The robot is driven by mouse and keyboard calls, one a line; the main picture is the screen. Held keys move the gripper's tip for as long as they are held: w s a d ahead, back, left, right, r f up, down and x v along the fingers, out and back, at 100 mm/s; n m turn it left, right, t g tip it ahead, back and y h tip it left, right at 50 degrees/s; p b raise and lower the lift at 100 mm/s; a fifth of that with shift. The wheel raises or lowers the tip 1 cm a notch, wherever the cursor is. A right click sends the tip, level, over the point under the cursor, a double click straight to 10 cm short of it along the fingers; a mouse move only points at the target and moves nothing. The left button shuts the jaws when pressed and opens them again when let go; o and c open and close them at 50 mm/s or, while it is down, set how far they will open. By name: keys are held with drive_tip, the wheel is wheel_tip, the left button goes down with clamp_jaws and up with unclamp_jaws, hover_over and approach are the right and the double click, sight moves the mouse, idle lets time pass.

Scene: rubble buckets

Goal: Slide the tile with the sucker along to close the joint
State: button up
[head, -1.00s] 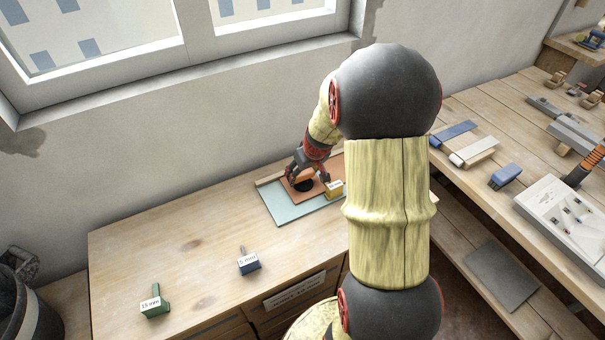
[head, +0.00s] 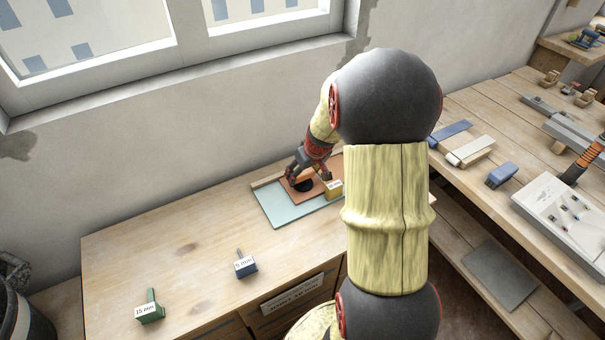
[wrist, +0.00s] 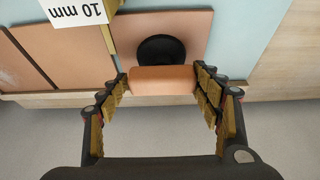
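My gripper (wrist: 160,84) has its two fingers on either side of the orange handle (wrist: 163,80) of the sucker and looks closed on it. The sucker's black cup (wrist: 161,48) sits on a terracotta tile (wrist: 196,28). A second terracotta tile (wrist: 70,50) lies to its left in the wrist view, with a narrow joint between them. A yellow spacer marked 10 mm (wrist: 76,10) stands at this joint. In the head view my gripper (head: 307,175) is over the tile, beside the yellow spacer (head: 334,189). My arm hides the tiles further right there.
The tiles lie on a pale blue-green board (head: 283,212) with a wooden strip along its back. The bench (head: 180,240) between is clear.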

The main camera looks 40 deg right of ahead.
drive_tip(key=o, duration=0.4)
drive_tip(key=shift+d, duration=0.1)
drive_tip(key=v, duration=1.2)
idle(0.4)
